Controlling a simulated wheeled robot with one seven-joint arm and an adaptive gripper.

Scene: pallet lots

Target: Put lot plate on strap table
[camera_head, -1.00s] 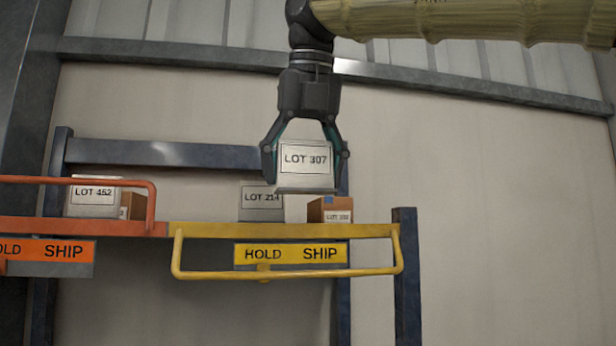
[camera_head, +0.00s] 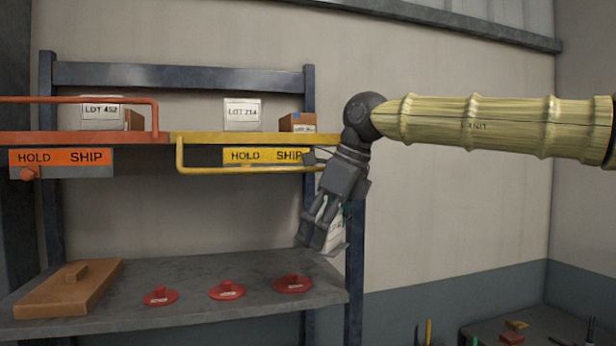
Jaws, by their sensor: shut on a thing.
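My gripper (camera_head: 316,238) points down, in front of the right end of the shelf unit. It is shut on the lot plate (camera_head: 336,236), which shows only as a pale edge behind the fingers. Its lettering is turned out of sight now; it read LOT 307 in the earlier frame. The plate hangs above the level of the lower grey shelf, near its right end. A dark table (camera_head: 545,328) with several small items stands at the bottom right, partly cut off by the frame. I cannot tell for sure whether it is the strap table.
The yellow upper shelf (camera_head: 190,139) holds a LOT 214 plate (camera_head: 242,114) and a brown box (camera_head: 298,122). The orange shelf (camera_head: 60,138) holds a LOT 452 plate (camera_head: 101,115). The lower shelf (camera_head: 200,268) bears a wooden board (camera_head: 60,291) and three red discs (camera_head: 227,290).

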